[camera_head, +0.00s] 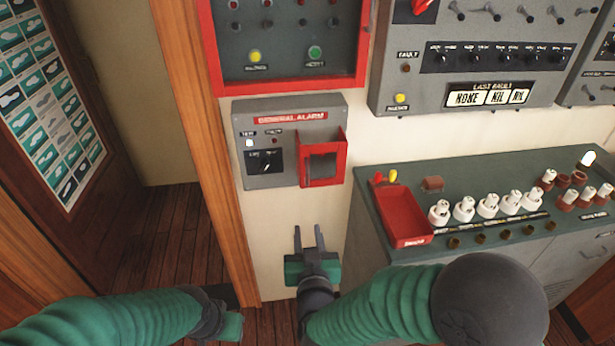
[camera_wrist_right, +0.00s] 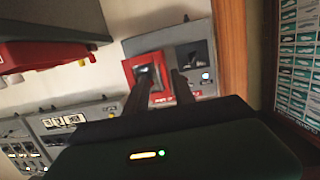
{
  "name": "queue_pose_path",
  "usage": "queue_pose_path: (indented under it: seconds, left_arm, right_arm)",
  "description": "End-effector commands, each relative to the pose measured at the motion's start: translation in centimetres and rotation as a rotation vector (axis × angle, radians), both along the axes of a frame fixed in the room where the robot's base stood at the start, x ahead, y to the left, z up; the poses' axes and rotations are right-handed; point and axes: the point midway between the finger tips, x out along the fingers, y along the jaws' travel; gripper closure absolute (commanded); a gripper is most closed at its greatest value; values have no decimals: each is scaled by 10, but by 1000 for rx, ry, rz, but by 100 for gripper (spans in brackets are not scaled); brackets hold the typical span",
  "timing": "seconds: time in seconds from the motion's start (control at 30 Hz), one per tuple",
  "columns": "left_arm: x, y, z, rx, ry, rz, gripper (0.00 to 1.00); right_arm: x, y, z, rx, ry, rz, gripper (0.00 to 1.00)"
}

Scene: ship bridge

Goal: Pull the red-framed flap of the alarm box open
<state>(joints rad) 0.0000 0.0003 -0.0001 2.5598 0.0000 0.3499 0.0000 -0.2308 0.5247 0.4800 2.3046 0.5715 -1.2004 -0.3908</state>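The grey alarm box (camera_head: 285,181) is on the pale wall, with a red "GENERAL ALARM" label and a dark switch panel on its left. Its red-framed flap (camera_head: 341,160) is at the lower right, around a dark pane; I cannot tell if it is fully closed. My right gripper (camera_head: 308,232) is open and empty below the box, fingers pointing up, apart from the flap. In the right wrist view the fingers (camera_wrist_right: 157,88) show in front of the red frame (camera_wrist_right: 130,72) and the box (camera_wrist_right: 197,54). My left gripper (camera_head: 232,326) is low at the left; its fingers are not discernible.
A red-framed panel (camera_head: 288,90) is just above the box. A grey fault panel (camera_head: 385,85) is at the upper right. A console (camera_head: 470,178) with a red tray (camera_head: 402,215) and white knobs juts out right of my right gripper. A wooden post (camera_head: 205,130) stands left.

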Motion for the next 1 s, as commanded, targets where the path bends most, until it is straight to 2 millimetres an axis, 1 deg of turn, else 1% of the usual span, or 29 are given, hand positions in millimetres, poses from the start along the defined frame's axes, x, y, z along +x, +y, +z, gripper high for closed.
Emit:
queue_pose_path:
  seconds: [0.03, 0.1, 0.2, 0.27, 0.33, 0.47, 0.7, 0.8, 0.9, 1.0]
  left_arm:
    - [0, 0, 2, 0, 0, 0, 64]
    - [0, 0, 3, 0, 0, 0, 64]
    - [0, 0, 3, 0, 0, 0, 64]
    - [0, 0, 4, 0, 0, 0, 64]
    - [0, 0, 5, 0, 0, 0, 64]
    - [0, 0, 9, 0, 0, 0, 64]
    - [0, 0, 17, 0, 0, 0, 64]
    - [0, 0, 20, 0, 0, 0, 64]
    - [0, 0, 22, 0, 0, 0, 64]
    - [0, 0, 24, 0, 0, 0, 64]
  right_arm:
    - [-3, 8, 8, 6, -55, -29, 69]
    - [-8, 11, 19, 6, -121, -78, 69]
    - [-10, 10, 28, 3, -168, -117, 69]
    - [-7, 9, 29, 4, -177, -124, 69]
    - [2, 9, 30, 4, -178, -126, 69]
    - [30, 9, 30, 6, -176, -126, 69]
    - [94, 11, 31, 6, -177, -126, 69]
    - [118, 12, 31, 6, -177, -125, 69]
    - [138, 13, 30, 6, -177, -124, 69]
    - [151, 13, 30, 5, -178, -123, 69]
